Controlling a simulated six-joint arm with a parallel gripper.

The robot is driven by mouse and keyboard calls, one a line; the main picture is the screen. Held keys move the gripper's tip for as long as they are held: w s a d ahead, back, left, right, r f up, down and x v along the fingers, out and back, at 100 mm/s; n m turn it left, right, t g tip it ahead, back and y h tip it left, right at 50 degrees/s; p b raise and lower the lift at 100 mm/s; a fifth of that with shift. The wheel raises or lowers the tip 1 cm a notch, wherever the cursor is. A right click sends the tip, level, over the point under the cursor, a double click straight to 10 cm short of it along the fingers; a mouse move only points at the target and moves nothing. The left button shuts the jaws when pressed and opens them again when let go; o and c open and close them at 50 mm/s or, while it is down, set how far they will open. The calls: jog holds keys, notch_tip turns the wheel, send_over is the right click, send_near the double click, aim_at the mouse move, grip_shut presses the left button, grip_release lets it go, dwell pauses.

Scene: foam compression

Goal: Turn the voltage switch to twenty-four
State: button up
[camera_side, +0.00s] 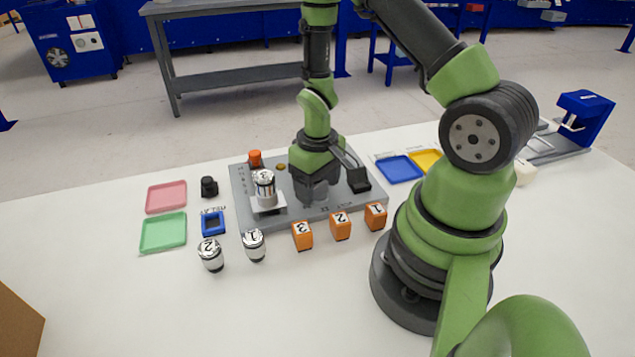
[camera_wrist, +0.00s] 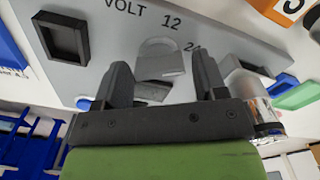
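The voltage switch (camera_wrist: 158,52) is a light grey knob on the grey panel (camera_wrist: 85,75), beside the printed marks VOLT, 12 and 24 in the wrist view. My gripper (camera_wrist: 160,60) is open, with one dark finger on each side of the knob. The fingers look apart from it, though I cannot tell the exact gap. I cannot tell which mark the knob points to. In the side view my gripper (camera_side: 316,197) is low over the middle of the panel (camera_side: 245,210) and hides the switch.
On the panel, a silver cylinder (camera_side: 264,186) stands left of my gripper, with an orange button (camera_side: 255,159) behind it and a black square socket (camera_side: 358,180) to the right. Orange numbered blocks (camera_side: 340,226) and loose cylinders (camera_side: 254,246) stand in front. The table's front left is clear.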

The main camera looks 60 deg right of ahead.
jog(key=shift+o, duration=0.4)
notch_tip(320, 180, up, 10)
dwell(0.4)
jog(key=s+a+r+t+y, duration=0.1)
jog(key=s+a+r+t, duration=0.2)
jog(key=r, duration=0.6)
jog(key=s+a+r+t+y, duration=0.1)
jog(key=s+a+r+t, duration=0.3)
jog(key=a+r, duration=0.4)
jog(key=shift+s+r+m, duration=0.4)
jog(key=shift+s+r, duration=0.25)
jog(key=shift+s, duration=0.2)
